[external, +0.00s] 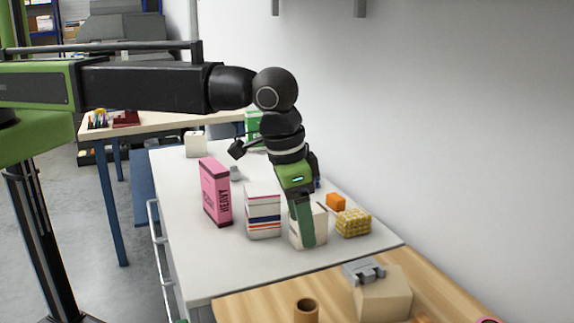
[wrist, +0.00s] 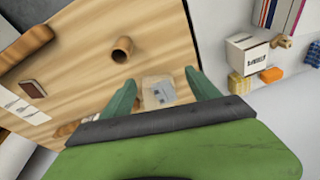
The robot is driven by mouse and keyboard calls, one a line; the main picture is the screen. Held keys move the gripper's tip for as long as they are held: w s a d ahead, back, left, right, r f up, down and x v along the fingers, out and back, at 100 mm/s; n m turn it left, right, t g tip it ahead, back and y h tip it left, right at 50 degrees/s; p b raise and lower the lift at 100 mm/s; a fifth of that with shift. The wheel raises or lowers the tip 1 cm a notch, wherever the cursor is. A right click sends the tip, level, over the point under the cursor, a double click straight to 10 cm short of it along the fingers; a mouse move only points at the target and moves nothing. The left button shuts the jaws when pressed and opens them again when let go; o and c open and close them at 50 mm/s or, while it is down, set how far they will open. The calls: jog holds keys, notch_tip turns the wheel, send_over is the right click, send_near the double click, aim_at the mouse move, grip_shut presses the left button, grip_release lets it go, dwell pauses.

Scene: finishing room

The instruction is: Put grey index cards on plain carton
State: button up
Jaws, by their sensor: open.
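The plain carton (external: 388,303) is a tan box on the wooden surface at the lower right of the external view. The grey index cards (external: 362,271) show as a small grey piece at its top, towards its back left edge. In the wrist view the cards (wrist: 164,93) appear over the carton (wrist: 151,83), between my fingers in the picture. I cannot tell how fully the cards rest on it. My gripper (external: 306,244) is open and points down, apart from the carton, to its left and overlapping a white box in the external view. Its fingers (wrist: 162,88) hold nothing visible.
The white box (external: 322,225), a yellow patterned box (external: 353,223), an orange block (external: 336,202), striped stack (external: 263,211) and pink box (external: 215,191) crowd the white table. A brown cup (external: 306,310) stands left of the carton. Bare wood lies between them.

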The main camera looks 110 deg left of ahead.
jog(key=s+d+m+g, duration=0.1)
jog(key=s+d+m, duration=0.2)
jog(key=s, duration=1)
jog(key=s+d+m+h, duration=0.1)
jog(key=s+d+m, duration=0.2)
jog(key=s+d, duration=0.4)
jog(key=s, duration=0.6)
jog(key=shift+s+f+m+g+h, duration=0.2)
jog(key=shift+s+m+g+h, duration=0.1)
jog(key=shift+m+g, duration=0.1)
jog(key=shift+w, duration=0.1)
notch_tip(320, 180, down, 3)
jog(key=b, duration=0.3)
jog(key=shift+f, duration=0.2)
